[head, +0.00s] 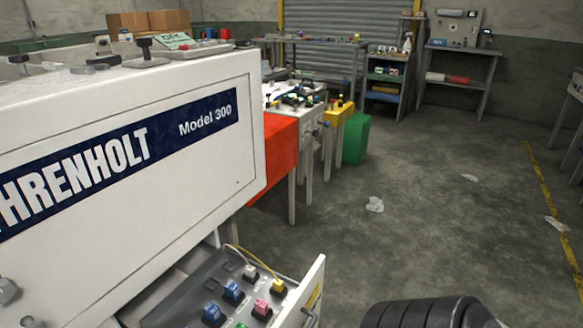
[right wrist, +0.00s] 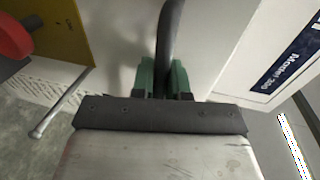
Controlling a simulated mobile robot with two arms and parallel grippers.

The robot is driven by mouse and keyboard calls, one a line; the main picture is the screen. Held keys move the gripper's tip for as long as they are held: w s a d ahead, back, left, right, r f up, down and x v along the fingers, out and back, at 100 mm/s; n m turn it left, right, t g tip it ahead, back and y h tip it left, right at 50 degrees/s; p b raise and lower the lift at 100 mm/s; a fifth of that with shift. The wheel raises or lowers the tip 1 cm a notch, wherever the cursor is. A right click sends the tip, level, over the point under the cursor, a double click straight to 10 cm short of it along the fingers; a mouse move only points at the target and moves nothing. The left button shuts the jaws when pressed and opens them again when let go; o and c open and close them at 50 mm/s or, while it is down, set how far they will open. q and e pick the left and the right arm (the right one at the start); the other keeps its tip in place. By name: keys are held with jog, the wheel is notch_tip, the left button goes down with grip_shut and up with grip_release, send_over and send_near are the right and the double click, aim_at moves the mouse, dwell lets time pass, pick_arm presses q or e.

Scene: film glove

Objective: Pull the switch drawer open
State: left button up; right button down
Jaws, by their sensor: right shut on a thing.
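The switch drawer (head: 313,290) shows at the bottom of the head view, standing out from the white machine (head: 150,150) marked "Model 300". Its grey panel carries blue, pink, yellow and other coloured switches (head: 232,292). In the right wrist view my right gripper (right wrist: 162,78) has green fingertips on both sides of a dark curved bar (right wrist: 169,35), which looks like the drawer's handle, and is shut on it. The right fingers are not visible in the head view. My left gripper is in neither view.
A red panel (head: 282,158) and a work table (head: 297,108) with small parts stand beyond the machine. A yellow stand and a green bin (head: 356,140) are behind them. Open concrete floor (head: 430,210) lies to the right, with scraps of paper (head: 375,204).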

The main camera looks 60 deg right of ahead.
jog(key=shift+s, duration=0.1)
jog(key=c, duration=1.1)
grip_release()
jog(key=shift+c, duration=0.2)
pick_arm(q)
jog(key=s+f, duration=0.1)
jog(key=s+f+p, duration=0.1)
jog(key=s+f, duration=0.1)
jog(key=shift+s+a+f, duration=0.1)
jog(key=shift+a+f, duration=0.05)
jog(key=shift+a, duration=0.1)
pick_arm(e)
jog(key=v, duration=1)
jog(key=shift+s, duration=0.35)
jog(key=shift+d, duration=0.1)
